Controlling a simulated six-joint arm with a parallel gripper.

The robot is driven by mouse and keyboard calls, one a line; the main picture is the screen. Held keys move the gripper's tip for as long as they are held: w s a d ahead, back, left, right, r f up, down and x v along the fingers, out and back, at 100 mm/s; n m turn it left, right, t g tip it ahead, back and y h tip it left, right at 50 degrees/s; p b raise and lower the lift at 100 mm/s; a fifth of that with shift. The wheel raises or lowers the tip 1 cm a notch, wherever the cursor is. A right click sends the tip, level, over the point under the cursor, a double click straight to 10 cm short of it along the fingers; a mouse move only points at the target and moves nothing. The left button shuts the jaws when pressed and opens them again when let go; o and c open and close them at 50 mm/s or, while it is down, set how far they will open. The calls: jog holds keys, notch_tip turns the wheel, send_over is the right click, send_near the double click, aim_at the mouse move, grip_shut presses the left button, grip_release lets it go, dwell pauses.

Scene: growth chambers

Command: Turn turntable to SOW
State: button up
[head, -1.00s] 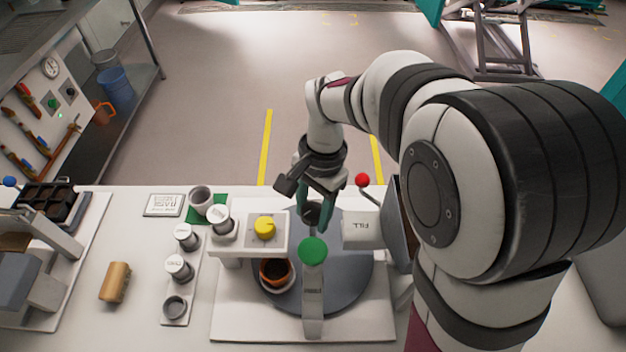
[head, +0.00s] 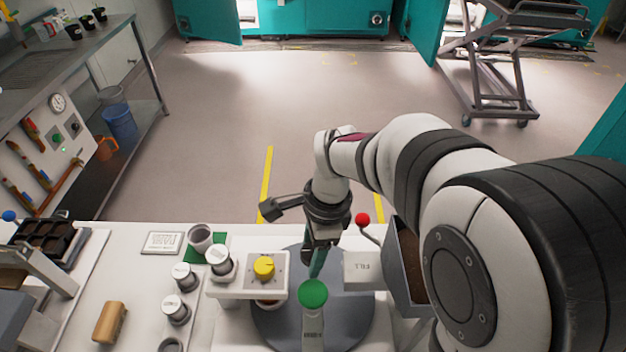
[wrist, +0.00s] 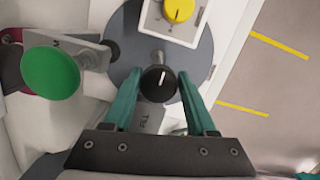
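The turntable (head: 348,330) is a dark grey disc on the white bench, partly hidden by the stations around it. In the wrist view the disc (wrist: 120,70) carries a round black knob (wrist: 158,83) with a white line, at its upright end facing me. My gripper (wrist: 160,90) has its teal fingers apart, one on each side of the knob, with small gaps visible. In the head view my gripper (head: 316,268) points down over the disc, behind the green button. A brown pot (head: 268,303) shows only as a sliver under the yellow-dial station. I cannot read a SOW label.
The yellow-dial station (head: 264,267) stands left of my gripper, the green-topped post (head: 313,294) in front. The FILL station (head: 362,267), with a red-ball lever (head: 362,219) and soil hopper (head: 412,262), stands right. Several white-lidded jars (head: 184,277) stand left.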

jog(key=shift+o, duration=0.8)
notch_tip(320, 180, up, 6)
jog(key=shift+r, duration=0.55)
